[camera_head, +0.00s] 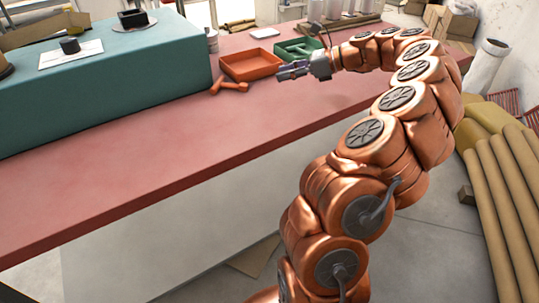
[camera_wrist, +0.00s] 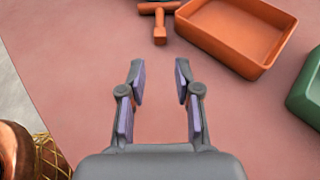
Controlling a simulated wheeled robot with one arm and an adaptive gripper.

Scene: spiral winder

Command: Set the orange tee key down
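The orange tee key (camera_head: 230,86) lies on the red table top, beside the teal block and in front of the orange tray. My gripper (camera_head: 282,72) is just to the right of the tee key in the head view. In the wrist view my gripper (camera_wrist: 159,75) is open, its two fingers apart with only bare table between them. The tee key lies beyond the fingertips, apart from them.
An orange tray (camera_head: 251,66) stands close to the tee key, and it shows in the wrist view (camera_wrist: 240,35). A green tray (camera_head: 299,49) is behind my gripper. A large teal block (camera_head: 110,90) fills the table's left. The table top (camera_head: 150,145) in front is clear.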

